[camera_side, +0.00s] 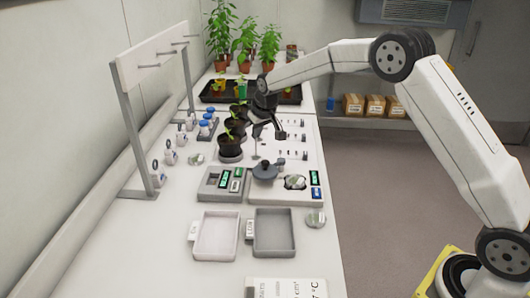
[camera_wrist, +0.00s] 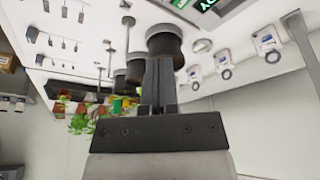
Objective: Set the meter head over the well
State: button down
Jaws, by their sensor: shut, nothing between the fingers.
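A dark grey round piece with a knob on top (camera_side: 265,170), which looks like the meter head, sits at the left of a pale instrument plate (camera_side: 290,197). A dark round opening with a light centre (camera_side: 295,182), perhaps the well, is just right of it on the same plate. My gripper (camera_side: 265,128) is above the bench, behind the plate and apart from the round piece. In the wrist view my gripper (camera_wrist: 158,70) shows its dark fingers together, with nothing visible between them. The round piece cannot be made out in the wrist view.
Black pots (camera_side: 230,147) stand close left of my gripper; one shows beyond the fingers in the wrist view (camera_wrist: 165,40). A grey display box (camera_side: 222,182), a white tray (camera_side: 216,235) and a grey tray (camera_side: 274,232) lie nearer. A rack (camera_side: 151,65) stands left.

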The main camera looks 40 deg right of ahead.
aim_at(261, 167)
jog(key=shift+s+f, duration=0.25)
jog(key=shift+f, duration=0.9)
jog(key=shift+s+f, duration=0.3)
jog(key=shift+f, duration=0.9)
jog(key=shift+s+f, duration=0.25)
jog(key=shift+f, duration=0.9)
